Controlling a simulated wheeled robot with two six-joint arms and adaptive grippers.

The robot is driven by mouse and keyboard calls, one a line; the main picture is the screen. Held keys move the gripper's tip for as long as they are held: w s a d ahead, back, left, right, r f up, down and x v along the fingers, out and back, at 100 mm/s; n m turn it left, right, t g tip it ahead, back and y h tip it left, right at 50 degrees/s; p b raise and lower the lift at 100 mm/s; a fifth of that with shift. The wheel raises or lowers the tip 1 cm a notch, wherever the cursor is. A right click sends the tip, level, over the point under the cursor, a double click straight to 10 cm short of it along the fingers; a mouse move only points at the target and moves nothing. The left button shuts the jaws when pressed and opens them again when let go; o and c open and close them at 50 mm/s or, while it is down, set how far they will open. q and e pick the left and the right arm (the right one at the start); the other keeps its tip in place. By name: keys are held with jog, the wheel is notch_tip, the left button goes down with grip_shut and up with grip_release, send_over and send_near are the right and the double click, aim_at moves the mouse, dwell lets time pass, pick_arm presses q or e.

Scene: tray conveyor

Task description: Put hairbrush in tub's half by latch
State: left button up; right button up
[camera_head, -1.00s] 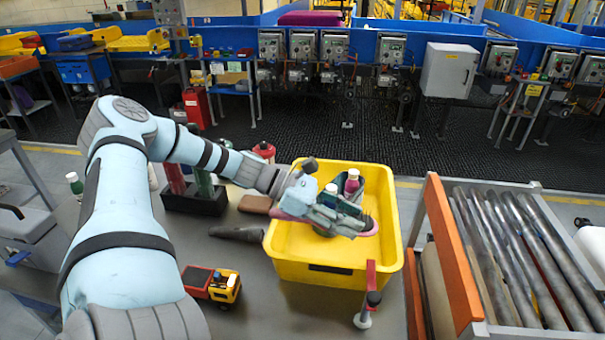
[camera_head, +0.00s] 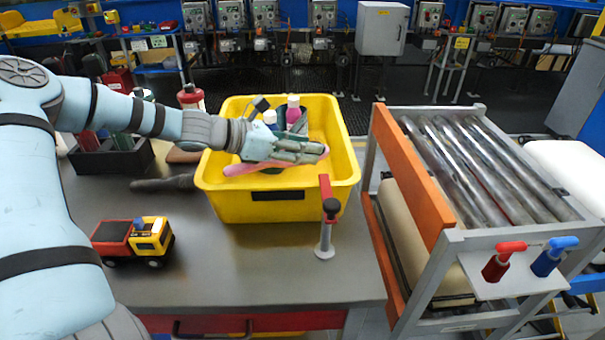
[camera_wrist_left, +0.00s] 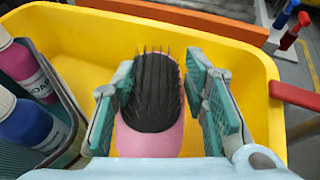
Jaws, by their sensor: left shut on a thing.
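The pink hairbrush (camera_wrist_left: 152,138) has black bristles, which face up in the left wrist view. My left gripper (camera_head: 297,150) is shut on it, with one finger on each side of its head. In the head view the hairbrush (camera_head: 240,169) is held level over the yellow tub (camera_head: 225,206); its height above the floor is unclear. A red-handled clamp on a post (camera_head: 327,215), which looks like the latch, stands at the tub's front right. Its red bar (camera_wrist_left: 297,95) shows at the right in the wrist view. My right gripper is out of view.
A grey caddy (camera_wrist_left: 52,84) with bottles (camera_head: 293,109) occupies the tub's back part. A toy truck (camera_head: 134,240) is on the table at front left. A dark cone-like item (camera_head: 165,184) lies left of the tub. A roller rack (camera_head: 420,185) stands to the right.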

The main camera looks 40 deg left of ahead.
pick_arm(q)
notch_tip(320, 180, down, 3)
jog(key=shift+r+b, duration=0.1)
jog(key=shift+b, duration=0.65)
jog(key=shift+f, duration=0.25)
jog(key=shift+a+r, duration=0.1)
jog(key=shift+r, duration=0.1)
jog(key=shift+f, duration=0.6)
jog(key=o, duration=1.2)
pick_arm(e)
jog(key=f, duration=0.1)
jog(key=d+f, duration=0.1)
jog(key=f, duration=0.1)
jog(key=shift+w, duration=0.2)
